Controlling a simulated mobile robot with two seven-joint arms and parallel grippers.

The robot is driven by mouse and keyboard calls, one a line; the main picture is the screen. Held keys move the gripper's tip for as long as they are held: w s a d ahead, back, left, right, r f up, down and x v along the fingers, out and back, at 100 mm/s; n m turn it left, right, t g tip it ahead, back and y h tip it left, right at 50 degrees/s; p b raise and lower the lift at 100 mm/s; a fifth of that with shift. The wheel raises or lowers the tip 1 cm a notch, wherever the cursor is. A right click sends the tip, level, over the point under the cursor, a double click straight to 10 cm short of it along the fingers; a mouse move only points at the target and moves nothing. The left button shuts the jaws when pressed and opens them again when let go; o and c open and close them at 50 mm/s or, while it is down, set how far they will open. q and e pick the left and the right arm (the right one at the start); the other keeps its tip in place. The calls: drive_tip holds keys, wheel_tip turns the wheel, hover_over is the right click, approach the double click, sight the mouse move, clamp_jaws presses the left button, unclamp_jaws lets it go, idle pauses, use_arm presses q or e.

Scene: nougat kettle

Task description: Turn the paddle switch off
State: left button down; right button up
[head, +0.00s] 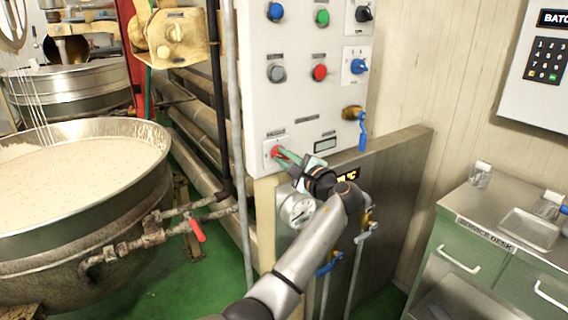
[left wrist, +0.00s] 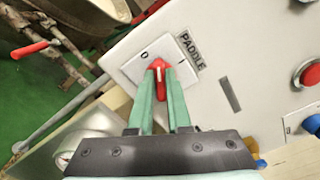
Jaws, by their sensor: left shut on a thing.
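The paddle switch is a red knob (left wrist: 158,72) on a white plate (left wrist: 133,67) marked 0 and I, with a PADDLE label (left wrist: 190,48) beside it in the left wrist view. It sits at the lower left of the white control panel (head: 297,110) in the head view. My left gripper (left wrist: 162,78) has its green fingers closed on either side of the red knob. In the head view the left gripper (head: 286,157) reaches the switch and partly covers it. The white mark on the knob lies between the 0 and the I in the wrist picture. My right gripper is not seen.
Other buttons and knobs, such as a red button (head: 320,72) and a blue knob (head: 358,66), are above on the panel. A gauge (head: 297,210) and a blue-handled valve (head: 362,130) are close to my arm. A large kettle (head: 90,190) stands at the left.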

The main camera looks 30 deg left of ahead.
use_arm(q)
drive_tip(key=shift+f+n+b, duration=0.2)
drive_tip(key=shift+n+b, duration=0.1)
drive_tip(key=shift+n, duration=0.3)
drive_tip(key=shift+n+b, duration=0.8)
drive_tip(key=shift+n, duration=0.4)
drive_tip(key=shift+n+b, duration=0.7)
drive_tip(key=shift+n, duration=0.3)
drive_tip(key=shift+r+n, duration=0.1)
drive_tip(key=shift+n, duration=0.3)
drive_tip(key=c, duration=0.9)
unclamp_jaws()
drive_tip(key=shift+o, duration=0.2)
